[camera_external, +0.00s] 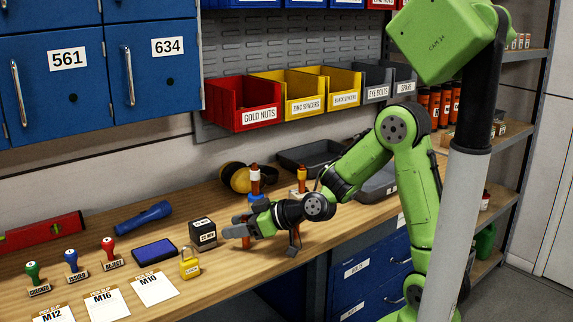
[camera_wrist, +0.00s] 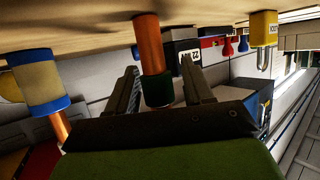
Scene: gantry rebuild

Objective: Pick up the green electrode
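The green electrode (camera_wrist: 158,90) is a copper rod with a dark green band, seen in the wrist view between my two fingers. Its copper part runs up to the bench, which is at the top of that picture. A gap shows on at least the right side, so the fingers look open around it. In the external view my gripper (camera_external: 236,229) is low over the bench, level and pointing left. A short copper length (camera_external: 246,243) shows just below it; the green band is hidden there.
An electrode with an orange and white top (camera_external: 255,174) and a yellow-topped one (camera_external: 302,174) stand behind my gripper. A black box (camera_external: 203,233) and yellow padlock (camera_external: 190,266) are to the left.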

